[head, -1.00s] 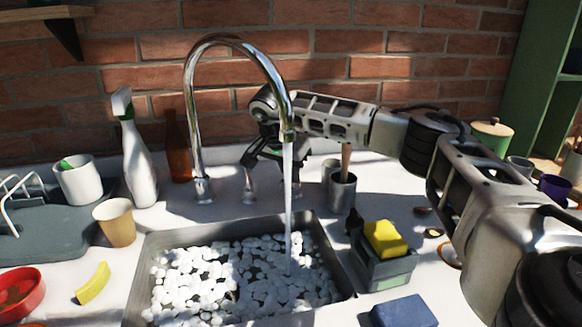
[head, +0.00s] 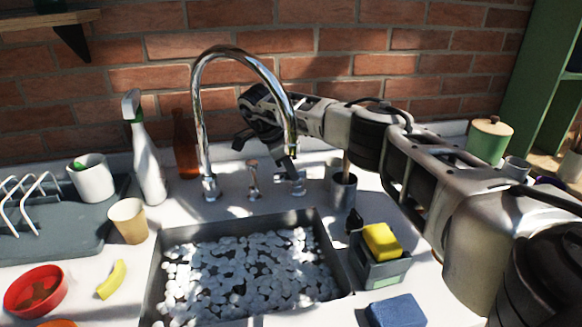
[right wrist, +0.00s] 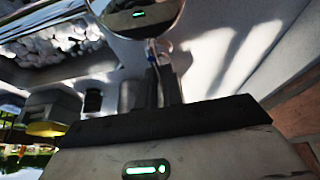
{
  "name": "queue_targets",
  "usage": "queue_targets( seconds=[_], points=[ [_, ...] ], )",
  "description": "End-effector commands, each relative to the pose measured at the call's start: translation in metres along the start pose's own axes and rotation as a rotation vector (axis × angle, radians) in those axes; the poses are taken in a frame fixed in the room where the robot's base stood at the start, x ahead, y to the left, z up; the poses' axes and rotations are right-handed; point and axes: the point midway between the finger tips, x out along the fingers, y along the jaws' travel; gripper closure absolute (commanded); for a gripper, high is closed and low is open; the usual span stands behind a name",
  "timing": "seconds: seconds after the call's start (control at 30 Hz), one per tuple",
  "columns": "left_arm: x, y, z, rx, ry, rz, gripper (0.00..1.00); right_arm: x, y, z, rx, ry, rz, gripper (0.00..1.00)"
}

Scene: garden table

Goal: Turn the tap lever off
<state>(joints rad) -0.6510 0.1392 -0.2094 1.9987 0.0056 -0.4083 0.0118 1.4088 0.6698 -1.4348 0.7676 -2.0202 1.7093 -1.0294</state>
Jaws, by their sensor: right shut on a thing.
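The chrome tap (head: 240,55) arches over the grey sink (head: 158,260), and no water stream shows below its spout. Chrome fittings stand behind the sink, with the tap lever (head: 292,185) at the right, partly hidden by my gripper. My right gripper (head: 285,166) reaches in behind the spout, pointing down at the lever. In the right wrist view, its fingers (right wrist: 164,85) are close together on a small piece with a red and blue mark, which looks like the lever. My left gripper is out of view.
White pebble-like pieces (head: 250,265) fill the sink. A metal cup (head: 343,192) and a caddy (head: 380,270) with a yellow sponge (head: 381,240) stand right of it. A spray bottle (head: 148,165), brown bottle (head: 186,150) and paper cup (head: 128,220) stand left. A brick wall is close behind.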

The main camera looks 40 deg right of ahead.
Motion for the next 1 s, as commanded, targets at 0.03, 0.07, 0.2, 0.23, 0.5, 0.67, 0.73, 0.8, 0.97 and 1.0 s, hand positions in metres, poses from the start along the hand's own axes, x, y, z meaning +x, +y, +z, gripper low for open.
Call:
queue_targets(
  seconds=[0.03, 0.07, 0.2, 0.23, 0.5, 0.67, 0.73, 0.8, 0.97, 1.0],
  points=[
    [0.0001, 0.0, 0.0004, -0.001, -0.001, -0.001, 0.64, 0.0025, 0.001, 0.0001, 0.013, 0.002, 0.012, 1.0],
    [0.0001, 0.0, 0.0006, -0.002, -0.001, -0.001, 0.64, 0.0026, 0.0009, 0.0001, 0.019, 0.002, 0.014, 1.0],
    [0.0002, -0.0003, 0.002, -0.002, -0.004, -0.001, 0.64, 0.0028, 0.0005, 0.0, 0.038, 0.002, 0.022, 1.0],
    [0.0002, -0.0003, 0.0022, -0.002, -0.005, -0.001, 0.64, 0.0029, 0.0005, 0.0001, 0.04, 0.002, 0.023, 1.0],
    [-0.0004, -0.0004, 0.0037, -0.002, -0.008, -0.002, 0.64, 0.0032, 0.0006, 0.0003, 0.043, 0.002, 0.025, 1.0],
    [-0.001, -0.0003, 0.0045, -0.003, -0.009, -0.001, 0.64, 0.0033, 0.0006, 0.0003, 0.043, 0.001, 0.025, 0.81],
    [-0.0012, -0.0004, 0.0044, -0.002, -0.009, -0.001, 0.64, 0.0032, 0.0005, 0.0002, 0.042, 0.001, 0.024, 0.7],
    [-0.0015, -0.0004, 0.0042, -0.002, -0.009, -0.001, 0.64, 0.0027, 0.0003, 0.0001, 0.042, 0.001, 0.023, 0.7],
    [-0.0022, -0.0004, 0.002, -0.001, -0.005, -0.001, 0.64, 0.0012, -0.0002, 0.0, 0.042, 0.0, 0.021, 0.7],
    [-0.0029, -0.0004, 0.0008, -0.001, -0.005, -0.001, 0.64, -0.0004, -0.0004, -0.0002, 0.042, 0.0, 0.02, 0.7]
  ],
)
